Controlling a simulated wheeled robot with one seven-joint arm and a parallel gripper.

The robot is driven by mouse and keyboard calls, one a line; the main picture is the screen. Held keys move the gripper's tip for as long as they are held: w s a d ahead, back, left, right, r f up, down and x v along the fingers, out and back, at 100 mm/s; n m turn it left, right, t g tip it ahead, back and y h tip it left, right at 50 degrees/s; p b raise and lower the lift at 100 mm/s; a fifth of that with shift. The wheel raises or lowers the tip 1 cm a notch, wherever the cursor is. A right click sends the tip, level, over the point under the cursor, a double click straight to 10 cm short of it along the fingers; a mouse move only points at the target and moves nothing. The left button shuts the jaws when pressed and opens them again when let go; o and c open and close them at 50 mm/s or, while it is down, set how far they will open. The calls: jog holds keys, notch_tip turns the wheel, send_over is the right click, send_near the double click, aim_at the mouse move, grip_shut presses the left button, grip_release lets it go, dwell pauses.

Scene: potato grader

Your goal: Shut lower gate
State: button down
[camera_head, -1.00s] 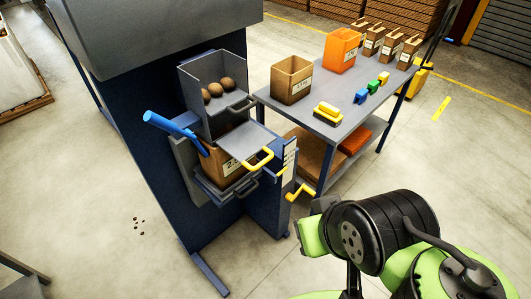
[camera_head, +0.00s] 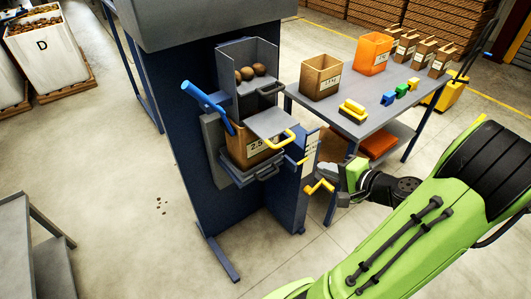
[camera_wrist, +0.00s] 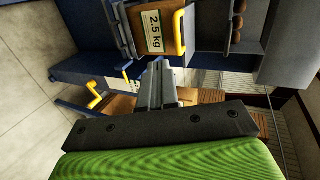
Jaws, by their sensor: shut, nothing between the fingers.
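The lower gate is most likely the flat grey plate (camera_head: 270,122) with a yellow handle (camera_head: 281,141), sticking out above the 2.5 kg box (camera_head: 240,150). The handle also shows in the wrist view (camera_wrist: 179,32), beyond the fingertips. Potatoes (camera_head: 247,74) sit in the grey hopper (camera_head: 232,98) above the plate. My gripper is shut and empty in the wrist view (camera_wrist: 157,68), apart from the handle. In the head view it is right of the machine, near the yellow crank (camera_head: 319,187), and its fingertips are hard to make out.
A blue lever (camera_head: 205,103) slants up at the machine's left. A grey table (camera_head: 370,115) at the right holds a cardboard box (camera_head: 321,78), an orange bin (camera_head: 369,52) and coloured blocks. A stepped grey stand (camera_head: 25,240) is at lower left.

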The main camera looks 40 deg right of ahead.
send_near(267, 127)
jog(key=shift+s+a+f+b, duration=0.15)
jog(key=shift+s+f+b, duration=0.2)
jog(key=shift+s+f, duration=1.45)
jog(key=shift+w, duration=0.15)
jog(key=w+p, duration=0.1)
jog(key=w, duration=0.5)
jog(key=w+p, duration=0.1)
jog(key=w, duration=0.5)
jog(key=shift+a+p, duration=0.25)
jog(key=shift+p, duration=0.1)
jog(key=shift+s+f, duration=0.1)
